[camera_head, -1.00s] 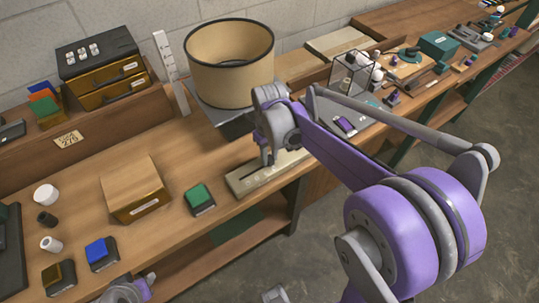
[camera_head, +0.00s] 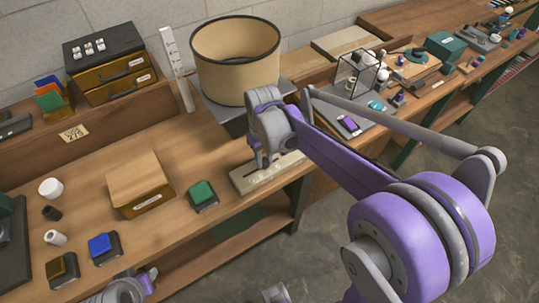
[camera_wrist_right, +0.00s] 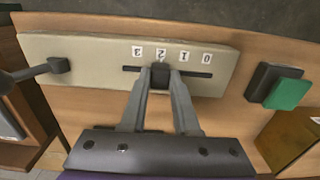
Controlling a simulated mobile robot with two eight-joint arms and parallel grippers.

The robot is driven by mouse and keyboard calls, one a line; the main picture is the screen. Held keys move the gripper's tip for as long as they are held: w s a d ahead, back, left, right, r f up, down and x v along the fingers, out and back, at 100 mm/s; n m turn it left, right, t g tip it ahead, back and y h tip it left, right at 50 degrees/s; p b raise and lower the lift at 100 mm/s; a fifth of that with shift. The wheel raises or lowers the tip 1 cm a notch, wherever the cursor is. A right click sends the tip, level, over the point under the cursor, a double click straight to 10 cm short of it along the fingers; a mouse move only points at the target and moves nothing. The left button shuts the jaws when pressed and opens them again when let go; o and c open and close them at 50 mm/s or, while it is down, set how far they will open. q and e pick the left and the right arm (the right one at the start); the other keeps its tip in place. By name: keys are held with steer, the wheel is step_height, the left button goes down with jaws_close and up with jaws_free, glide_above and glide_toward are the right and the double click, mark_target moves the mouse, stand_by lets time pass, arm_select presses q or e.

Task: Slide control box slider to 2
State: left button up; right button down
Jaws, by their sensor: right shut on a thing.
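The control box (camera_head: 245,182) is a long pale beige bar lying at the front edge of the workbench. In the right wrist view the control box (camera_wrist_right: 75,45) shows a dark slot with upside-down labels 3, 2, 1, 0 from left to right. Its dark slider knob (camera_wrist_right: 160,74) sits in the slot beside the label 2 (camera_wrist_right: 160,54). My right gripper (camera_wrist_right: 161,78) is shut on this knob, one finger at each side. In the head view my right gripper (camera_head: 262,162) reaches down onto the box and hides part of the slot.
A green-topped block (camera_head: 202,193) and a wooden box (camera_head: 138,190) stand left of the control box. A large tan lampshade (camera_head: 237,65) stands behind it. A wire-frame case (camera_head: 358,75) is to the right. Bare bench lies between the blocks.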

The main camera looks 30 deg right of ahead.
mark_target(265, 161)
steer(key=c, duration=0.6)
jaws_free()
steer(key=shift+c, duration=0.2)
step_height(265, 161, up, 11)
steer(key=p, duration=0.1)
steer(key=s+a+f+t+p, duration=0.1)
steer(key=s+a+f+t, duration=0.1)
steer(key=s, duration=0.5)
steer(key=s+a+f+m+t+p, duration=0.1)
steer(key=s+f+t, duration=0.2)
steer(key=s+f, duration=0.2)
steer(key=s, duration=0.3)
steer(key=shift+a+f, duration=0.15)
steer(key=shift+a, duration=0.25)
